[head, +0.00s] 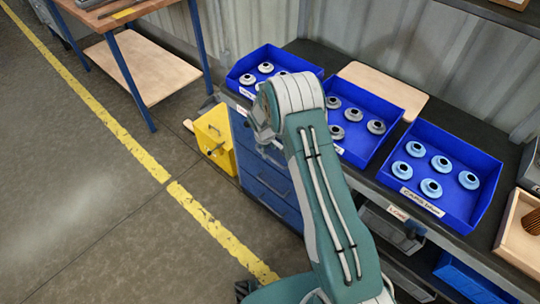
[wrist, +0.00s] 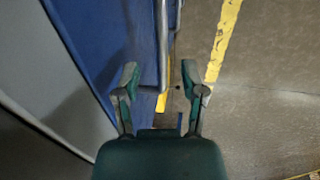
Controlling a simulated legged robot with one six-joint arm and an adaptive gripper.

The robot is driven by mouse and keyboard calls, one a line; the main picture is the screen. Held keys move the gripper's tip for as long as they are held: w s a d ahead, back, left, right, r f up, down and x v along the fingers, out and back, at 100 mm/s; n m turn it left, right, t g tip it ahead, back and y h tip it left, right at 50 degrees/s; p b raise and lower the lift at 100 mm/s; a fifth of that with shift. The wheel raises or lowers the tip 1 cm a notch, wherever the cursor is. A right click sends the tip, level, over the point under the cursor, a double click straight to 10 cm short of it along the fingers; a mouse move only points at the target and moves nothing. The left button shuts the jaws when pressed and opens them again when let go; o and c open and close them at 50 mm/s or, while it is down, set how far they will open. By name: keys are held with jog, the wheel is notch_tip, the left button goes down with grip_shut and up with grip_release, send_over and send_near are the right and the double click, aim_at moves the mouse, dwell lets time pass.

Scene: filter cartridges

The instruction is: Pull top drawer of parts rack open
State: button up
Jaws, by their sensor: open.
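The blue parts rack (head: 262,186) stands under the left part of the bench in the head view, with drawers stacked one above another. Its top drawer is largely hidden behind my arm, and I cannot tell there whether it is shut. In the wrist view a blue front (wrist: 92,35) lies to the left, with a grey metal handle bar (wrist: 162,45) along it. My gripper (wrist: 160,76) is open, and the bar's end shows between its two fingers. I cannot tell whether either finger touches the bar. In the head view the fingers are mostly hidden by my wrist.
Blue trays (head: 468,205) of ring-shaped parts stand on the dark bench. A yellow bin (head: 214,136) is on the floor left of the rack. A wooden table (head: 128,12) with blue legs stands farther left. The floor before the rack is clear, crossed by yellow lines.

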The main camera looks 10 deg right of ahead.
aim_at(270, 157)
jog(key=shift+w+d+f, duration=0.1)
jog(key=shift+w+f, duration=0.05)
jog(key=shift+f, duration=1)
jog(key=shift+w+d+f, duration=0.1)
jog(key=shift+w+f, duration=0.05)
jog(key=shift+f, duration=0.95)
grip_shut()
